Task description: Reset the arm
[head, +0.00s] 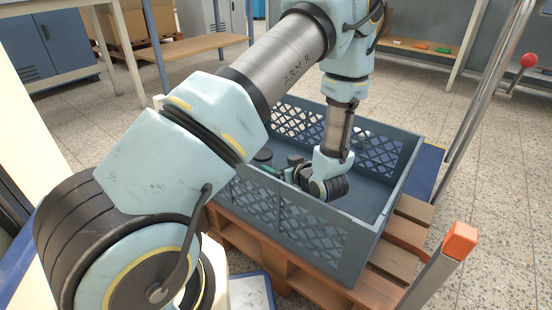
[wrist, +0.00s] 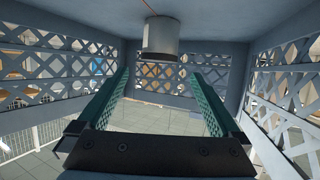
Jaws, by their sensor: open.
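My arm reaches down into a grey-blue lattice-sided crate (head: 300,228) in the head view. My gripper (head: 271,172) is low inside the crate, turned toward its left side and partly hidden by my wrist. In the wrist view my gripper (wrist: 160,78) has its two green fingers wide apart with nothing between them. A pale grey cylinder (wrist: 161,40) rests against the crate floor, which is at the top of this view, ahead of the fingertips and apart from them. A dark round top (head: 263,155) near the gripper in the head view may be the same cylinder.
The crate walls surround my gripper closely. The crate stands on a wooden pallet (head: 400,258). A post with an orange cap (head: 460,241) is at the front right. A metal rail and a red knob (head: 529,60) are at the right. Shelves stand behind.

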